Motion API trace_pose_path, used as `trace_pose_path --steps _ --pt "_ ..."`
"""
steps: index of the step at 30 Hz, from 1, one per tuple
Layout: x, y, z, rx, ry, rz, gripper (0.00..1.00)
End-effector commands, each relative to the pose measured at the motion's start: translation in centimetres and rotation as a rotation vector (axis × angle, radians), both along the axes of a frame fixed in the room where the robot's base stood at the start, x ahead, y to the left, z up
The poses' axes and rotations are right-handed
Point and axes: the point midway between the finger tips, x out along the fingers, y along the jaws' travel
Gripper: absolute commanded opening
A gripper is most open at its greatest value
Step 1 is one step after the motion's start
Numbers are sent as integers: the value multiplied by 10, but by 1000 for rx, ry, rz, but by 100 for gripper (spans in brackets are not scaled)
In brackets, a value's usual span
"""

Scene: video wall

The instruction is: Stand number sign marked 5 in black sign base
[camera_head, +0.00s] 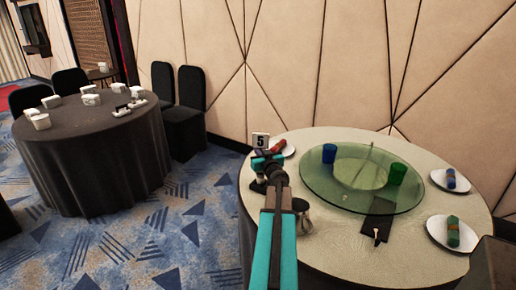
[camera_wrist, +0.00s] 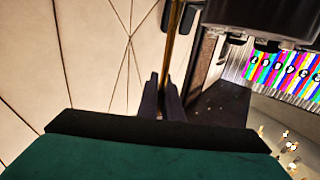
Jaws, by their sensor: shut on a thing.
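The number sign marked 5 (camera_head: 260,141) is a small pale plate with a black digit. It is upright above the left edge of the near round table (camera_head: 335,250). My gripper (camera_head: 263,160) is just below the plate and shut on the sign. In the wrist view, a thin gold-brown rod (camera_wrist: 173,45), apparently the sign's stem, runs up from between my fingers (camera_wrist: 162,100). A small dark thing (camera_head: 257,186) shows on the table below my gripper; I cannot tell if it is the black sign base. My arm hides part of this area.
A glass turntable (camera_head: 345,195) with a blue cup (camera_head: 329,153) and a green cup (camera_head: 397,174) fills the table's middle. White plates with rolled napkins (camera_head: 453,232) stand around it. A black flat piece (camera_head: 377,228) lies in front. A dark-clothed table (camera_head: 90,150) stands left.

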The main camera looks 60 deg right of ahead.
Motion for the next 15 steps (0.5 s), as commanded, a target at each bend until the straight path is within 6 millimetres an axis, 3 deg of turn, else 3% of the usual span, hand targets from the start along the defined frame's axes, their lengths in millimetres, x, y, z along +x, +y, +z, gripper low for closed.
trace_pose_path --steps 15 --pt "0 0 -11 0 0 0 0"
